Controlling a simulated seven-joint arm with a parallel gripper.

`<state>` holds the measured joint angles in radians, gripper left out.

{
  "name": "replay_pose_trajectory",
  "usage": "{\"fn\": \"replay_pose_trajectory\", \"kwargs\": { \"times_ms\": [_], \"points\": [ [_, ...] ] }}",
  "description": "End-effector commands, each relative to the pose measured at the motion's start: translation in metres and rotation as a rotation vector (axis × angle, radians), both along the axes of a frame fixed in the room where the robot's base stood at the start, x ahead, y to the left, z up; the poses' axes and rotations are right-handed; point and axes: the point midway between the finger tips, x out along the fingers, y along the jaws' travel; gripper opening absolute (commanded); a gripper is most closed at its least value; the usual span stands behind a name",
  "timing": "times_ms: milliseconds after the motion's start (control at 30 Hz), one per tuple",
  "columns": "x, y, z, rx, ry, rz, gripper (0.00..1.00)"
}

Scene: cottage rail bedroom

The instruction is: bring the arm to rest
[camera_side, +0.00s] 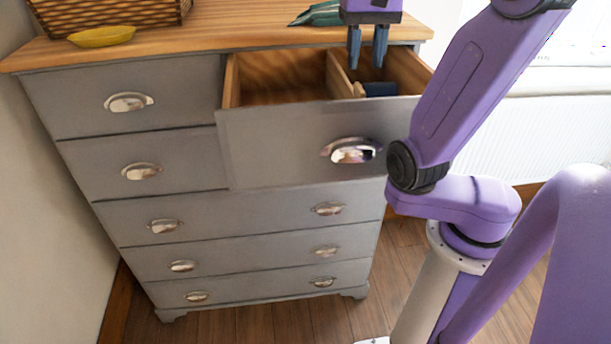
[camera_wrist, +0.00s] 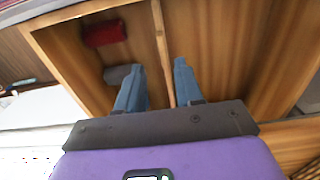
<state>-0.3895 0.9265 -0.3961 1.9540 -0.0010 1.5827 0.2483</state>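My gripper (camera_side: 366,62) hangs, fingers down, over the open top-right drawer (camera_side: 290,143) of the grey dresser. Its two blue-grey fingers stand apart with nothing between them, so it is open and empty. In the wrist view the gripper (camera_wrist: 158,66) has one finger on each side of the wooden divider (camera_wrist: 161,45); I cannot tell how far above it they are. A dark blue item (camera_side: 380,89) with a pale end lies in the drawer's right compartment. The wrist view shows a red item (camera_wrist: 105,33) and a grey-blue item (camera_wrist: 118,74) in one compartment.
The drawer's left compartment (camera_side: 280,85) looks empty. The other drawers are shut. A white radiator (camera_side: 550,130) stands to the right.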

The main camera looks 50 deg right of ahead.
Motion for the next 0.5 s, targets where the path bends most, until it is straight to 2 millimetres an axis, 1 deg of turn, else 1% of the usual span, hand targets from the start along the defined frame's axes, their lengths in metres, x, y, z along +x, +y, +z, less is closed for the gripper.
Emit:
{"fn": "replay_pose_trajectory", "kwargs": {
  "times_ms": [33,333,400,500],
  "points": [
    [-0.001,0.0,-0.008,0.002,0.004,0.0,0.36],
    [-0.001,0.001,-0.053,0.004,0.004,0.0,0.36],
    [-0.001,0.001,-0.061,0.004,0.004,0.0,0.36],
    [0.006,0.006,-0.058,0.002,0.001,0.003,0.36]
  ]
}}
